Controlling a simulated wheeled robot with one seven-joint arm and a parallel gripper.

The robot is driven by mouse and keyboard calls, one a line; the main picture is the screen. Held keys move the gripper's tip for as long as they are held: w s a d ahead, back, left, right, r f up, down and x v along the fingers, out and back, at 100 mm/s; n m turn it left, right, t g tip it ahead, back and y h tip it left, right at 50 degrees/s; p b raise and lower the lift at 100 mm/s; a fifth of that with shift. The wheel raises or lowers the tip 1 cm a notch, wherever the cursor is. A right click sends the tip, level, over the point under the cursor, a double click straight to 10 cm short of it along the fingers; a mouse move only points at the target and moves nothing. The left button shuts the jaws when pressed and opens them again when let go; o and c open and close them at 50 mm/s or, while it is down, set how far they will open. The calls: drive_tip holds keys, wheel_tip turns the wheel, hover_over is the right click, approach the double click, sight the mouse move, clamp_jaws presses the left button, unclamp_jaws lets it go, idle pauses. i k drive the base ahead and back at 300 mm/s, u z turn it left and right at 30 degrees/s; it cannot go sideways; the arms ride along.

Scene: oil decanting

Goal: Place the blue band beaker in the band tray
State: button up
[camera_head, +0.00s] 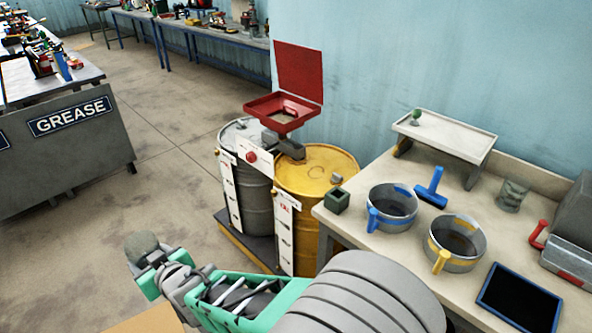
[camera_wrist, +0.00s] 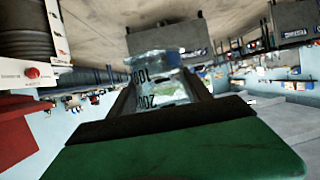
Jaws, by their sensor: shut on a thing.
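My gripper (camera_head: 152,268) is at the lower left of the head view, held out over open floor, away from the bench. It is shut on a clear beaker (camera_wrist: 158,78) with printed numbers, seen between the fingers in the wrist view. In the head view the beaker (camera_head: 141,244) shows as a small grey-green round shape at the fingertips. Its band colour is not clear. A dark tray with a blue rim (camera_head: 481,299) lies at the front right of the bench; I cannot tell if it is the band tray.
A raised white shelf (camera_head: 450,138) is behind. A grey drum (camera_head: 255,190) and yellow drum (camera_head: 335,165) stand left of the bench.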

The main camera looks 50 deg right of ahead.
sight(572, 266)
drive_tip(key=z, duration=0.75)
drive_tip(key=k, duration=0.95)
drive_tip(key=z, duration=0.9)
